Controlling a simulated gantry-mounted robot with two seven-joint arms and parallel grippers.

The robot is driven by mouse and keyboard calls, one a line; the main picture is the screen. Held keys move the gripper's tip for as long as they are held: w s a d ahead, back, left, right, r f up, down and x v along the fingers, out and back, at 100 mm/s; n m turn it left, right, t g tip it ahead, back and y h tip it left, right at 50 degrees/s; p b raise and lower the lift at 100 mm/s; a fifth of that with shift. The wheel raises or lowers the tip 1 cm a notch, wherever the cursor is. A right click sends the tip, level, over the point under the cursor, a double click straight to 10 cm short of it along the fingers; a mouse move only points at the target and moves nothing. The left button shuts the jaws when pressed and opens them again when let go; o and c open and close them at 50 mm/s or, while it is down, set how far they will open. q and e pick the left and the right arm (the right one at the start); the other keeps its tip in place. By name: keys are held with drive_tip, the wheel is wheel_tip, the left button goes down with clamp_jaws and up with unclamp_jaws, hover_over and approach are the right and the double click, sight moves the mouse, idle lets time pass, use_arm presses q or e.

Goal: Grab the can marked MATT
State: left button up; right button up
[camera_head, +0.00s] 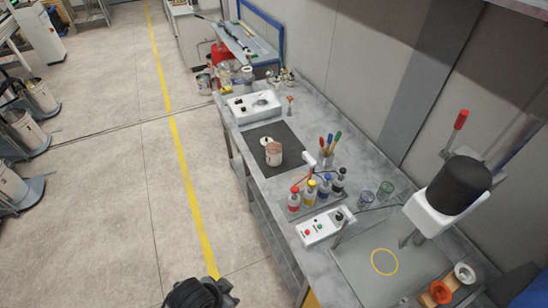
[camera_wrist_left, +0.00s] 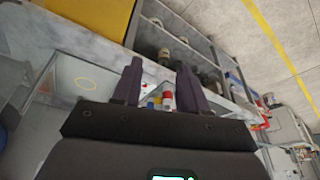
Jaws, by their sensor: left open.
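No label reading MATT is legible, so I cannot tell which can is marked so. Several other cans (camera_head: 204,83) stand around the bench's far end. In the left wrist view my left gripper (camera_wrist_left: 159,77) is open, its two dark fingers apart with nothing held between them. It points toward the bench from the aisle side. In the head view only a dark part of my left arm shows at the bottom edge. My right gripper is not in view.
A yellow ring (camera_head: 384,262) marks a plate. Open floor lies left.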

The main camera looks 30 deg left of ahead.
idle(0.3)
use_arm(q)
drive_tip(key=o, duration=1.1)
drive_tip(key=shift+w+a, duration=0.1)
